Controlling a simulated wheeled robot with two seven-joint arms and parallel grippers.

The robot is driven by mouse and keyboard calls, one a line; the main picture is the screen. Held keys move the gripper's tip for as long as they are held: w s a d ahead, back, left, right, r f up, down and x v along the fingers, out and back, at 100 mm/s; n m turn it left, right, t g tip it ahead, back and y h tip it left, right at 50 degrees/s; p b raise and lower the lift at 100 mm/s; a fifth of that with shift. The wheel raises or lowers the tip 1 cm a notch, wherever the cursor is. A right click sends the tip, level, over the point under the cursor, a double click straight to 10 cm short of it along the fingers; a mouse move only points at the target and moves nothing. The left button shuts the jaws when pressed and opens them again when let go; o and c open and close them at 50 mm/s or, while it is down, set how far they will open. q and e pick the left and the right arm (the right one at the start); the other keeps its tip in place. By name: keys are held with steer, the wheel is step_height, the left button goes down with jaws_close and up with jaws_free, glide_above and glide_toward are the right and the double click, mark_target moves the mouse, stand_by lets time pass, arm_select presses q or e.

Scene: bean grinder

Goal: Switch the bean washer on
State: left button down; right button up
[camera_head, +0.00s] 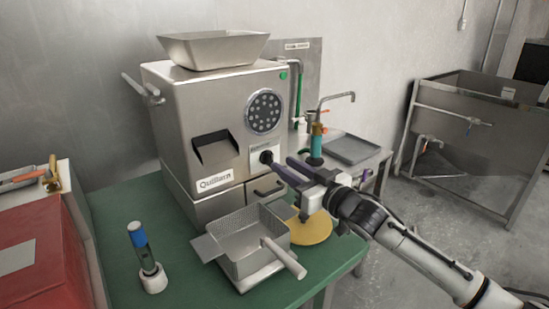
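A boxy steel machine (205,120) with a hopper on top stands on the green table. Its front has a round perforated disc, a chute opening, a name label and a small plate with a black rotary knob (266,157). A green button or light (283,75) sits near its top right corner. My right gripper (282,165) reaches in from the right, its two dark purple fingers pointing at the knob. The fingers look apart, with nothing seen between them. The fingertips are close to the knob; I cannot tell whether they touch it. My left gripper is not in view.
A perforated basket (245,243) with a handle stands in front of the machine, beside a yellow round mat (312,230). A red box (35,240) is at far left. A steel sink (470,120) stands at back right.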

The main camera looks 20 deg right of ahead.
mark_target(272, 157)
steer(key=shift+x, duration=2.65)
jaws_close()
